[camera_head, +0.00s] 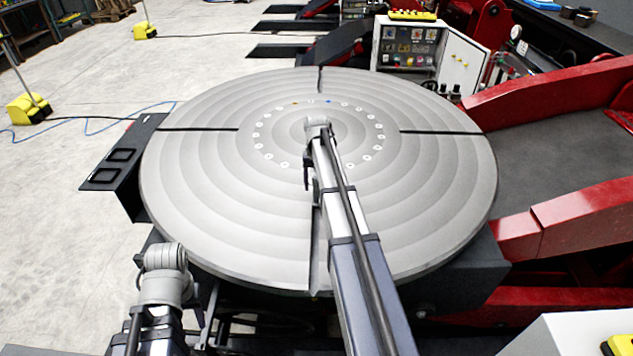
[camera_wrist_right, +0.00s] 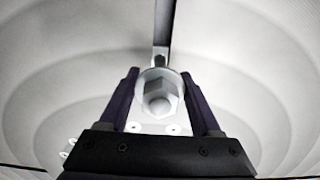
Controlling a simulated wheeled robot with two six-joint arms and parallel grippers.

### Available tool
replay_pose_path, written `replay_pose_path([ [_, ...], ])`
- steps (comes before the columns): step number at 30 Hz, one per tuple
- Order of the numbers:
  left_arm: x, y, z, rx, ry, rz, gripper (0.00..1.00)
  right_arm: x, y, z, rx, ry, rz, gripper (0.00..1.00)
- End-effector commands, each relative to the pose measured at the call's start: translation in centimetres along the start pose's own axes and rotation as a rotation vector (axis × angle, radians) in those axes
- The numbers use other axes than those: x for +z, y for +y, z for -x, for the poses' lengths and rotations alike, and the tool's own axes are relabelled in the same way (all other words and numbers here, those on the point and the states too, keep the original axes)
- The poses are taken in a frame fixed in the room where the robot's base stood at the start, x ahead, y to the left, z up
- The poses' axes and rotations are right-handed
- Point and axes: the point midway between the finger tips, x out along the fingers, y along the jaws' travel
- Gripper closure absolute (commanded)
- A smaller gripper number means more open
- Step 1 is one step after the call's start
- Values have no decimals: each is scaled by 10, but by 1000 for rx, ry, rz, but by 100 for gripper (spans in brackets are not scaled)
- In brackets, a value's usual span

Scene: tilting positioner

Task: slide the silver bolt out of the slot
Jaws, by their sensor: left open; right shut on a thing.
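The silver bolt (camera_wrist_right: 158,92), with a hex head or nut and a rounded end, shows in the right wrist view between the two dark fingers of my right gripper (camera_wrist_right: 160,76). The right gripper is shut on it. Beyond the bolt, the dark slot (camera_wrist_right: 163,28) runs straight away across the grey disc. In the head view the front slot (camera_head: 318,270) reaches the near rim of the round table (camera_head: 215,195); my right arm hides the bolt and part of this slot. My left gripper (camera_head: 139,281) is open and empty near the table's lower left edge, mostly hidden behind its wrist.
Other slots cut the disc at the left (camera_head: 198,129), right (camera_head: 440,132) and back. A dark bracket (camera_head: 122,158) juts out at the left. Red machine arms (camera_head: 565,215) stand at the right. An open control cabinet (camera_head: 408,50) stands behind. The disc surface looks otherwise clear.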

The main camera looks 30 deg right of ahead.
Motion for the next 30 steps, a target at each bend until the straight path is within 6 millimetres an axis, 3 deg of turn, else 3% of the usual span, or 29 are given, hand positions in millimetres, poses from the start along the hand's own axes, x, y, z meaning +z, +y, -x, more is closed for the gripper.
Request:
replay_pose_path([
  [30, 0, 0, 0, 0, 0, 0, 51, 50, 0, 0, 0, 0, 0, 100],
])
